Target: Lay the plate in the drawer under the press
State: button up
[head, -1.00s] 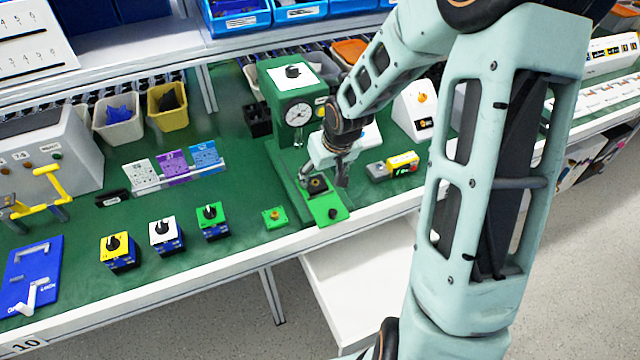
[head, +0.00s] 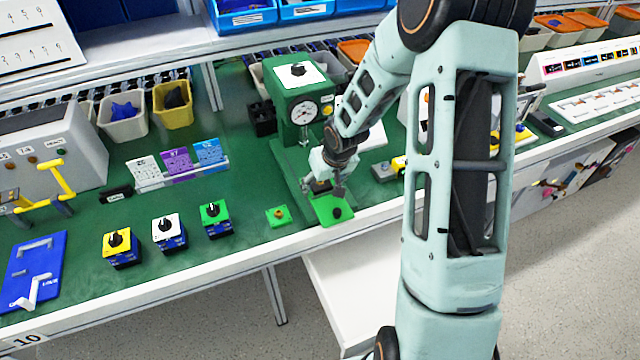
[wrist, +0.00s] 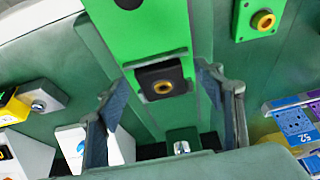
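The press (head: 296,108) is a green stand with a round gauge. Its green drawer (head: 335,210) sticks out toward the bench's front edge, with a black knob on its front. A dark square plate with a brass ring (wrist: 150,87) lies on the drawer in the wrist view, seen partly behind my gripper in the head view. My gripper (head: 323,188) is over the drawer, just in front of the press. In the wrist view its fingers (wrist: 163,90) stand apart, one on each side of the dark plate, with gaps visible. Whether they touch it is not clear.
A small green block with a brass button (head: 278,216) sits left of the drawer. Yellow, white and green switch boxes (head: 168,234) stand farther left. Cards (head: 176,161) stand behind them. A yellow-topped device (head: 399,164) is close on the right.

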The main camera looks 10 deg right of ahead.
jog(key=c, duration=1.3)
